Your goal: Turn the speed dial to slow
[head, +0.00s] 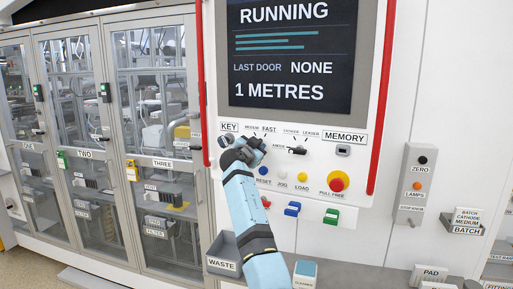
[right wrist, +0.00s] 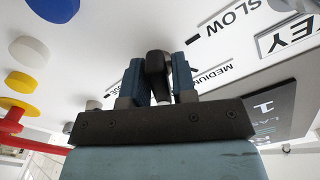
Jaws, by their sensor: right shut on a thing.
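The speed dial's black knob (right wrist: 155,65) is between the two blue fingers of my right gripper (right wrist: 154,72) in the right wrist view. The fingers are shut on it. In the head view my right gripper (head: 246,148) is at the control panel, covering most of the dial. The MEDIUM and FAST labels (head: 261,129) show above it; SLOW is hidden there. In the right wrist view, tilted over, the SLOW label (right wrist: 238,19) and MEDIUM label (right wrist: 212,74) show beside the knob. I cannot tell exactly which mark the knob points to. My left gripper is not in view.
A second black selector (head: 297,150) sits right of the dial. Below are blue, white and yellow buttons and a red PULL FREE knob (head: 337,184). Red rails (head: 381,100) flank the panel. The screen (head: 291,55) reads RUNNING. A WASTE bin (head: 222,262) is below.

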